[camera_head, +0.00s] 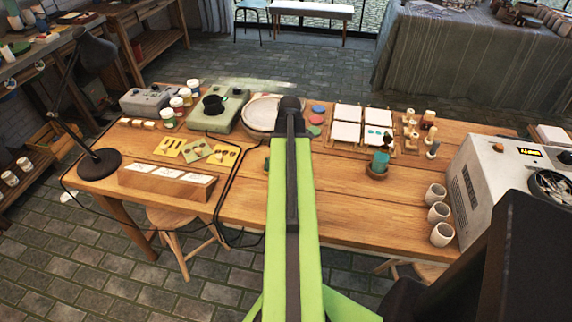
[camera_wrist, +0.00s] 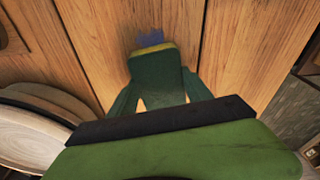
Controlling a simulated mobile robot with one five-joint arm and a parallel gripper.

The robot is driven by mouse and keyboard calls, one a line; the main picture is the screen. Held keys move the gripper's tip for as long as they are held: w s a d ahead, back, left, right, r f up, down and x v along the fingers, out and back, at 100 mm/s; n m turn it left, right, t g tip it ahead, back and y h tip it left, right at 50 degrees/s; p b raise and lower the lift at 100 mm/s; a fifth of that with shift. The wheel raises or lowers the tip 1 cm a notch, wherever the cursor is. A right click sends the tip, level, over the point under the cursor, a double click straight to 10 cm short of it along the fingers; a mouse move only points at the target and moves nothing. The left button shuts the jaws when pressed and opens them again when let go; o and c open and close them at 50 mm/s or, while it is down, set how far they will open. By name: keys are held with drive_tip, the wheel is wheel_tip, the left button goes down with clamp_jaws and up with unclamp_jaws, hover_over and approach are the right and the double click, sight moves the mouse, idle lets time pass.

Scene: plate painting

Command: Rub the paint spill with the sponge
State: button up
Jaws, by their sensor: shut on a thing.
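In the wrist view, my gripper (camera_wrist: 160,78) is shut on a dark green sponge with a yellow edge (camera_wrist: 153,47), low over the wooden table (camera_wrist: 230,50). A small blue patch, apparently the paint spill (camera_wrist: 150,38), shows on the wood right at the sponge's far edge. I cannot tell whether the sponge touches the wood or covers part of the patch. In the head view my green arm hides the spill, the sponge and most of the gripper.
Pale stacked plates (camera_head: 262,113) stand left of my arm. A teal cup in a brown dish (camera_head: 379,165) is to the right. White tiles (camera_head: 346,131) lie behind it. Several pale cups (camera_head: 437,213) and a grey machine (camera_head: 500,185) are at the right end. The front middle tabletop is mostly clear.

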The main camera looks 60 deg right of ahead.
drive_tip(key=shift+w+a, duration=0.1)
drive_tip(key=shift+w, duration=0.25)
wheel_tip(320, 180, up, 6)
drive_tip(key=p, duration=0.6)
drive_tip(key=shift+s, duration=0.1)
wheel_tip(320, 180, up, 3)
drive_tip(key=p, duration=0.3)
drive_tip(key=shift+r, duration=0.15)
